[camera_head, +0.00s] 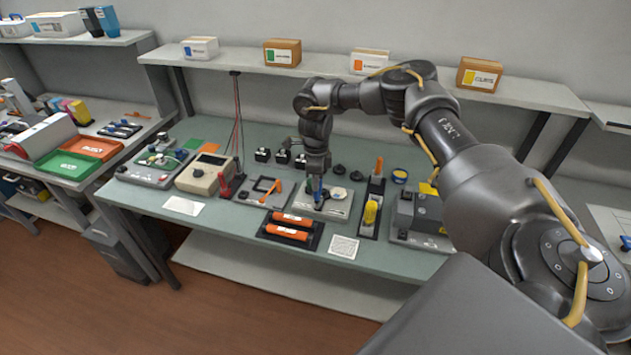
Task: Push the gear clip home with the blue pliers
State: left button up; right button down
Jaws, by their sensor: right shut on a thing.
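My right gripper (317,172) points straight down over the middle of the workbench and is shut on the blue pliers (319,193). The pliers hang below the fingers, with their lower end at a light grey plate (335,212) that carries small round gear parts (338,194). The gear clip is too small to make out, and I cannot tell whether the pliers touch it. The gripper and pliers hide part of the plate. My left gripper is not in view.
In front of the plate lies a dark tray with orange cartridges (288,233). To its right are a yellow-handled tool (371,212) and a grey machine (418,212). To its left are a frame with an orange tool (268,191) and a beige meter (203,176).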

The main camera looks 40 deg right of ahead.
jog(key=shift+w+d, duration=0.3)
jog(key=shift+d, duration=0.1)
jog(key=shift+s+a, duration=0.15)
dwell(0.6)
jog(key=shift+r, duration=0.15)
notch_tip(320, 180, up, 6)
jog(key=p, duration=0.5)
jog(key=shift+f, duration=0.25)
jog(key=shift+r+p, duration=0.3)
jog(key=shift+r, duration=0.85)
